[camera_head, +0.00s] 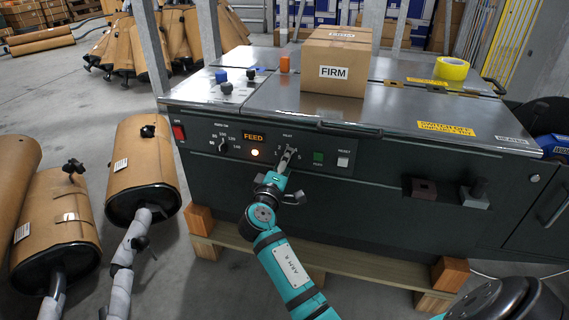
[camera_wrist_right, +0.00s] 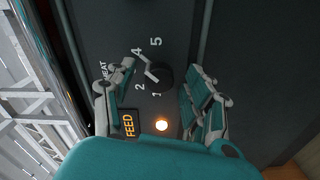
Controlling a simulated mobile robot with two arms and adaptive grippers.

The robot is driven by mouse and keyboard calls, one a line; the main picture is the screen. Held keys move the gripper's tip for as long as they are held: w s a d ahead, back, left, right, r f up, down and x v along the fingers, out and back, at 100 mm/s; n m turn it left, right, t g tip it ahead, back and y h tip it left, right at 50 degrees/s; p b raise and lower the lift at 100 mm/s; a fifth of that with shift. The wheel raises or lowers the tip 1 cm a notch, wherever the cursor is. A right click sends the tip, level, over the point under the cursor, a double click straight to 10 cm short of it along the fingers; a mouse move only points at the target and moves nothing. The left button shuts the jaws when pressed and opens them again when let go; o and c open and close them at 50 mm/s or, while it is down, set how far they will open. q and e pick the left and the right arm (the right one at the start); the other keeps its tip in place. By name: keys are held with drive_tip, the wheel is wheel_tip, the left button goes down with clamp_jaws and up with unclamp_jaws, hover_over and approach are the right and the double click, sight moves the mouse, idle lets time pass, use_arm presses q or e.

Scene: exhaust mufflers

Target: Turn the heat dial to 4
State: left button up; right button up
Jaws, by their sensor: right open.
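The heat dial (camera_wrist_right: 163,74) is a dark knob on the dark panel, in the middle of the right wrist view. The digits 1, 2, 4 and 5 show around it, and the partly covered label ends in "EAT". A pale mark lies at its left side; its exact setting is unclear. My right gripper (camera_wrist_right: 162,92) is open, with one finger left of the dial and one right of it, apparently apart from it. In the head view my right gripper (camera_head: 286,166) is at the cabinet's front panel and covers most of the dial. My left gripper is out of view.
Left of the dial are the lit FEED sign (camera_head: 253,137), an orange lamp (camera_head: 255,153) and another knob (camera_head: 223,146). Right of it are a green button (camera_head: 318,157) and a white switch (camera_head: 343,160). A carton (camera_head: 337,65) stands on top. Wrapped mufflers (camera_head: 142,165) stand at left.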

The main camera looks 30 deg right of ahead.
drive_tip(key=v, duration=1.1)
drive_tip(key=shift+s+a, duration=0.25)
drive_tip(key=shift+a, duration=0.1)
